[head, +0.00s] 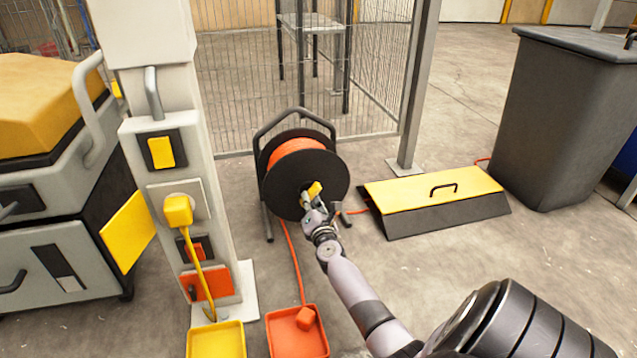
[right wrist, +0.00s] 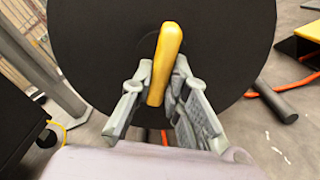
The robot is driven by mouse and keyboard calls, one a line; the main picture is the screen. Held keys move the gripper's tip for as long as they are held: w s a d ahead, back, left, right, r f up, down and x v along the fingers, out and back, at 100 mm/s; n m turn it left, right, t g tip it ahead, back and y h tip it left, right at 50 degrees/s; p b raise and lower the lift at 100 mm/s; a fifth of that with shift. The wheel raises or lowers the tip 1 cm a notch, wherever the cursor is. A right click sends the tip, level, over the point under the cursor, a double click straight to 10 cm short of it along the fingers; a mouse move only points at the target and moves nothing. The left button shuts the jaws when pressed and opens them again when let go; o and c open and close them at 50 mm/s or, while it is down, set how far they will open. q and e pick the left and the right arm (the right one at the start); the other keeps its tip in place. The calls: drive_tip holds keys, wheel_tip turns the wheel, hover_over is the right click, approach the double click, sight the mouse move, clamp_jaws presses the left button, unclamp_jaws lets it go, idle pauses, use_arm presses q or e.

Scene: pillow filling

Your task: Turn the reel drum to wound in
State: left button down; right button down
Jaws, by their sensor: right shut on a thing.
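The cable reel has a black drum (head: 334,181) with orange cable (head: 291,149) wound on it, in a dark tubular frame (head: 263,132) on the floor. An orange cable runs from it across the floor. A yellow crank handle (head: 315,188) sticks out of the drum face, and it also shows in the right wrist view (right wrist: 166,55). My right gripper (head: 309,197) is at the handle. In the right wrist view its fingers (right wrist: 157,92) are on both sides of the handle, shut on it. My left gripper is not in view.
A post (head: 166,92) with sockets and a yellow plug (head: 178,211) stands left of the reel. Yellow (head: 240,340) and orange (head: 322,345) trays lie in front. A yellow-topped cable cover (head: 390,193) and grey bin (head: 555,110) are right; a mesh fence is behind.

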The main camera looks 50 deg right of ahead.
drive_tip(key=shift+a+m, duration=0.1)
drive_tip(key=shift+m, duration=0.4)
drive_tip(key=c, duration=1.6)
unclamp_jaws()
drive_tip(key=shift+o, duration=0.2)
drive_tip(key=shift+r, duration=0.1)
drive_tip(key=shift+d+r, duration=0.2)
drive_tip(key=shift+r, duration=0.55)
drive_tip(key=shift+a+r, duration=0.15)
drive_tip(key=shift+r, duration=0.25)
